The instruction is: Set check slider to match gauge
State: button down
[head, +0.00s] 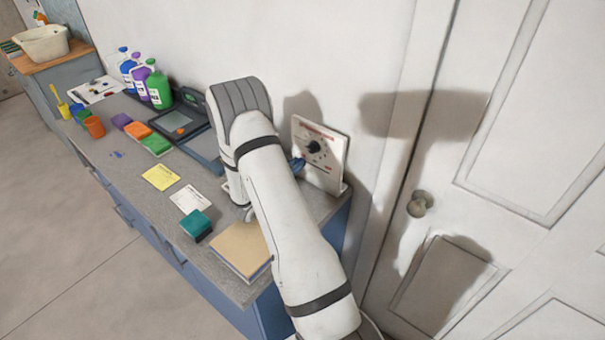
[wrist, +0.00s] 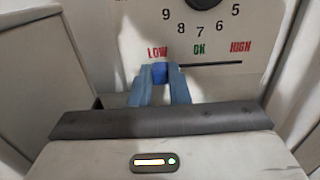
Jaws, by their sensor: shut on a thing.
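The white panel (head: 322,165) stands upright at the right end of the counter, with a black dial and red lettering. In the wrist view the panel (wrist: 270,20) shows dial numbers and, below them, the words LOW, OK and HIGH above a dark slider slot (wrist: 215,65). A blue slider knob (wrist: 160,70) sits under LOW at the left of the slot's visible part. My gripper (wrist: 160,78) is shut on the knob, one blue finger on each side. In the head view my arm hides most of the gripper. The dial's pointer is outside the wrist view.
The grey counter (head: 150,180) holds a teal block (head: 196,225), a tan book (head: 243,248), cards, coloured blocks and several bottles (head: 158,87) at the back. A white door with a knob (head: 420,203) stands right of the panel. The floor at left is clear.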

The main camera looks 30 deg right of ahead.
jog(key=shift+w+a+r, duration=0.1)
jog(key=shift+w, duration=0.05)
jog(key=c, duration=1.4)
grip_release()
jog(key=shift+o, duration=0.2)
jog(key=b+v, duration=0.2)
jog(key=v, duration=0.5)
jog(key=shift+a, duration=0.4)
